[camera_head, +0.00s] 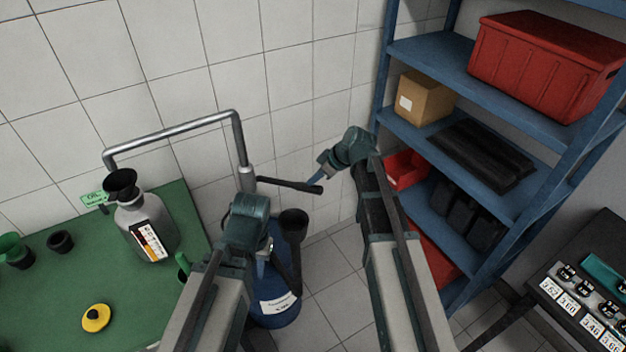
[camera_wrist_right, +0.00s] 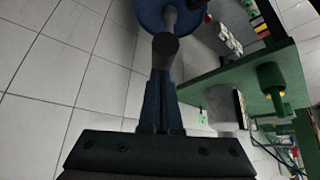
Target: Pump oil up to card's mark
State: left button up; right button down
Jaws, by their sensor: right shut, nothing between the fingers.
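The steel pump spout (camera_head: 175,130) arches from the pump column to a black funnel (camera_head: 120,182) in the grey jug (camera_head: 133,222). A card (camera_head: 150,242) with coloured bands is on the jug's front; I cannot read an oil level. The pump's lever (camera_head: 288,185) has a dark grip pointing right. My right gripper (camera_head: 321,178) is shut and empty at the grip's end; whether it touches cannot be told. In the right wrist view, its fingertips (camera_wrist_right: 161,78) are just below a dark round end. My left wrist (camera_head: 250,212) is before the pump column; its fingers are hidden.
The pump stands on a blue drum (camera_head: 275,292) beside the green table (camera_head: 60,305). A yellow cap (camera_head: 96,318) and dark cups lie on the table. A blue shelf (camera_head: 440,60) with red bins stands at right.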

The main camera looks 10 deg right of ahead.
notch_tip(320, 180, down, 11)
jog(key=s+d+t+y+b, duration=0.1)
jog(key=t+y+b, duration=0.1)
jog(key=b, duration=1.3)
jog(key=shift+s+d+f+y, duration=0.15)
jog(key=shift+s+f+y, duration=0.05)
jog(key=shift+s+y, duration=0.1)
jog(key=p+v, duration=0.9)
jog(key=v, duration=0.5)
dwell(1.1)
